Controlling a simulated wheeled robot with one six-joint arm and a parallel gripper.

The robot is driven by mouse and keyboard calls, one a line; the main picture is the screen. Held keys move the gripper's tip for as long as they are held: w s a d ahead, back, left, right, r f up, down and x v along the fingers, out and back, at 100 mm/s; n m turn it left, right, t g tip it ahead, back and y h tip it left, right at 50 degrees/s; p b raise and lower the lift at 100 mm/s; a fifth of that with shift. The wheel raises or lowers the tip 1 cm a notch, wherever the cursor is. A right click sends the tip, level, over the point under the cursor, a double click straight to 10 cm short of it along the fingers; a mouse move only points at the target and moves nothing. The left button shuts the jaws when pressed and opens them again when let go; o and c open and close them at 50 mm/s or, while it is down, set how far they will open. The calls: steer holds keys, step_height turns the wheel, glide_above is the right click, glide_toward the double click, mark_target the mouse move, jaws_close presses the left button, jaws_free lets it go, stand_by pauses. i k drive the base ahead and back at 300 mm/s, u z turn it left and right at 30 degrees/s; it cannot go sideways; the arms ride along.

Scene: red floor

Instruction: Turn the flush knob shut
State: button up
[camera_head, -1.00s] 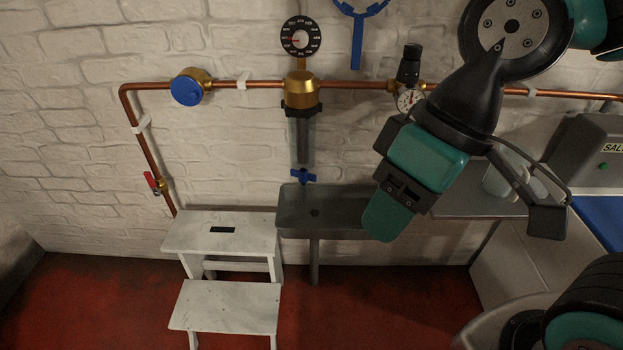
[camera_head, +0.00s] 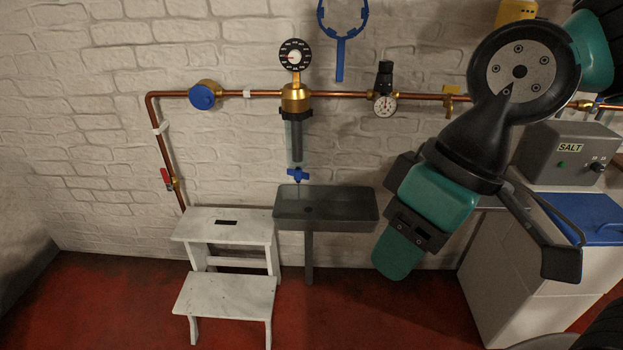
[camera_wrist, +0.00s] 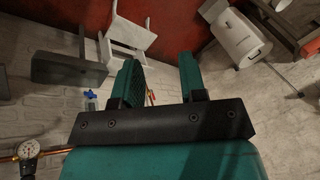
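The blue flush knob (camera_head: 298,175) is a small winged handle under the clear filter housing (camera_head: 297,142), just above the grey sink. It also shows small in the wrist view (camera_wrist: 88,95), left of the fingers. My gripper (camera_wrist: 160,68) has its two teal fingers apart, with nothing between them. In the head view my gripper (camera_head: 398,258) hangs down to the right of the sink, well apart from the knob. One finger hides the other there.
The grey sink (camera_head: 345,212) stands below the knob. A white step stool (camera_head: 222,292) stands left of it. A copper pipe (camera_head: 340,94) with gauges crosses the brick wall. A grey salt unit (camera_head: 569,152) is at the right. The red floor (camera_head: 100,310) is clear at left.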

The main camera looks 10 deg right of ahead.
mark_target(298, 174)
steer(key=z, duration=0.25)
steer(key=i, duration=1)
steer(key=z, duration=0.2)
